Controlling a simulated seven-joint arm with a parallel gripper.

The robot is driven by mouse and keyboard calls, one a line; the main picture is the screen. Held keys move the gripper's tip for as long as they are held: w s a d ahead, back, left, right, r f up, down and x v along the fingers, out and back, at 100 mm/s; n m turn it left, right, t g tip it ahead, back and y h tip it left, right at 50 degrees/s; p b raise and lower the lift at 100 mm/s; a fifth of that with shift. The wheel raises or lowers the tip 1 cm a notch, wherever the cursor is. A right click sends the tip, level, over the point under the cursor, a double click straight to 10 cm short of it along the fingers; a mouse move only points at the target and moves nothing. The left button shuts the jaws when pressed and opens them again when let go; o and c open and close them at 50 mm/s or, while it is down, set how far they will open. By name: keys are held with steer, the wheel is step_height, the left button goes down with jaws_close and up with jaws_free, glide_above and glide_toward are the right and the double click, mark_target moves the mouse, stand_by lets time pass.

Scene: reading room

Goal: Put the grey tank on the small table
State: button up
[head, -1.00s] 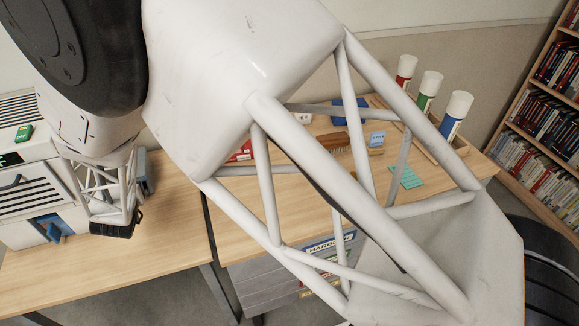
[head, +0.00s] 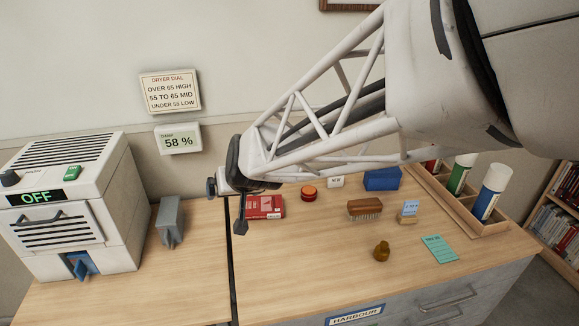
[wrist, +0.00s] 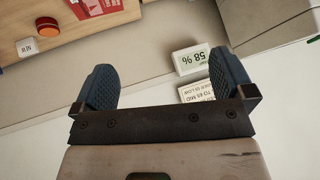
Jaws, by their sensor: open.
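A grey upright container (head: 170,221), which looks like the grey tank, stands on the left wooden table (head: 185,290), just right of the white dryer (head: 75,205). It is not visible in the wrist view. My gripper (head: 226,207) is open and empty, to the right of the container and apart from it in the head view, near the seam between the two tables. In the wrist view, the two blue ribbed fingers (wrist: 163,82) are wide apart with only wall between them. I cannot tell which table counts as the small one.
The dryer reads OFF and its small blue flap (head: 83,265) hangs open. The right table holds a red book (head: 264,207), a red round tin (head: 309,193), a brush (head: 365,208), a brown weight (head: 381,251) and a tube rack (head: 455,205). The left table's front is clear.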

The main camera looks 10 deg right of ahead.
steer(key=s+d+r+g+h, duration=0.1)
steer(key=s+d+r+g, duration=0.1)
steer(key=s+d, duration=0.7)
steer(key=s+d+r+m+g+h, duration=0.1)
steer(key=s+d+r+g+h, duration=0.1)
steer(key=s+d, duration=0.7)
steer(key=s, duration=0.6)
steer(key=shift+m+g+h, duration=0.3)
steer(key=shift+g, duration=0.1)
